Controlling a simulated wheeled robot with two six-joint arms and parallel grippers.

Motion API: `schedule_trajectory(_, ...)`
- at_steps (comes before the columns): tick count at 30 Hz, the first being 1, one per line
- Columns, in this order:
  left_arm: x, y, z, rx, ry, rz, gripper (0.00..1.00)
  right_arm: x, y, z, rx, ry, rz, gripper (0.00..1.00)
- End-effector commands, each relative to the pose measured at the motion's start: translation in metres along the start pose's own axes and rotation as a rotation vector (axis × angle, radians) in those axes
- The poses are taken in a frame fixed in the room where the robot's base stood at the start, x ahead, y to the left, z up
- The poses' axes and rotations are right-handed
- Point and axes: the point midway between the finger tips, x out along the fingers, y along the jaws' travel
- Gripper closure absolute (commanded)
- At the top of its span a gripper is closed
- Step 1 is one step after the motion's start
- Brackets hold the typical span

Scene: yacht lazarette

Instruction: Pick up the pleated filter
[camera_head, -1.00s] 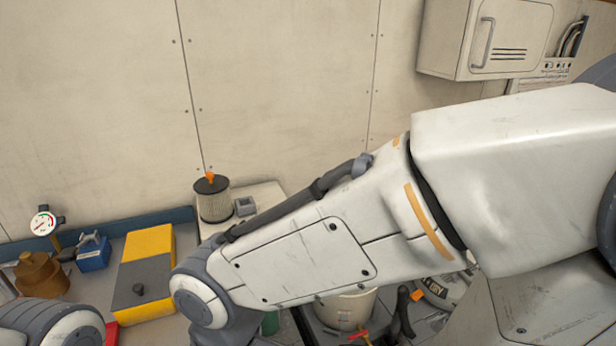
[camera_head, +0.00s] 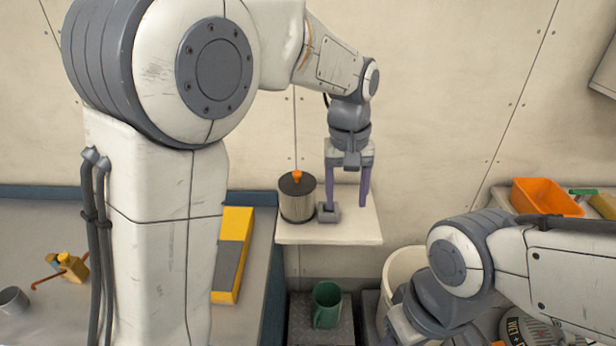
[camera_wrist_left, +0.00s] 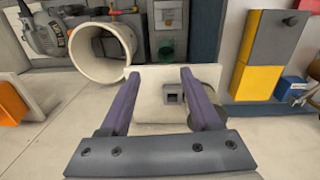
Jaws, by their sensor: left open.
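The pleated filter (camera_head: 297,205) is a pale ribbed cylinder with a dark lid and an orange knob. It stands upright at the left of a small pale shelf (camera_head: 360,222) against the wall. My left gripper (camera_head: 347,203) is open, pointing down over the shelf just right of the filter. A small grey block (camera_head: 328,213) lies by its left finger; in the left wrist view the block (camera_wrist_left: 173,93) shows between the fingers. There, the filter is mostly hidden behind the right finger. My right arm shows at the lower right of the head view, its gripper out of frame.
A yellow and grey box (camera_head: 235,225) lies on the bench (camera_head: 255,290) left of the shelf. Below stand a green mug (camera_head: 326,303) and a white bucket (camera_head: 398,268). An orange bin (camera_head: 546,197) sits at the right. The wall is close behind the shelf.

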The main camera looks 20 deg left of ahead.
Motion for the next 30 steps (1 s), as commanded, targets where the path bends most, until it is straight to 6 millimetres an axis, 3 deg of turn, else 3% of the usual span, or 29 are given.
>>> schedule_trajectory(1,-0.017,-0.009,-0.038,-0.132,0.000,-0.009,0.36,-0.018,-0.001,-0.001,0.000,0.000,0.000,0.50)
schedule_trajectory(3,-0.026,-0.026,-0.079,-0.300,0.004,-0.018,0.36,-0.027,-0.002,-0.001,0.001,0.000,0.000,0.50)
schedule_trajectory(6,-0.034,-0.052,-0.125,-0.498,0.007,-0.029,0.36,-0.038,-0.003,-0.002,0.001,0.000,0.000,0.50)
schedule_trajectory(9,-0.038,-0.075,-0.153,-0.637,0.012,-0.036,0.36,-0.044,-0.003,-0.002,0.001,0.000,0.000,0.50)
schedule_trajectory(15,-0.031,-0.095,-0.173,-0.746,0.013,-0.043,0.36,-0.049,-0.004,-0.003,0.001,-0.001,0.000,0.50)
schedule_trajectory(21,0.000,-0.098,-0.173,-0.748,0.013,-0.043,0.36,-0.053,-0.004,-0.003,0.001,0.000,0.000,0.50)
schedule_trajectory(30,0.025,-0.100,-0.172,-0.747,0.013,-0.043,0.36,-0.065,-0.005,-0.003,0.002,0.000,0.000,0.50)
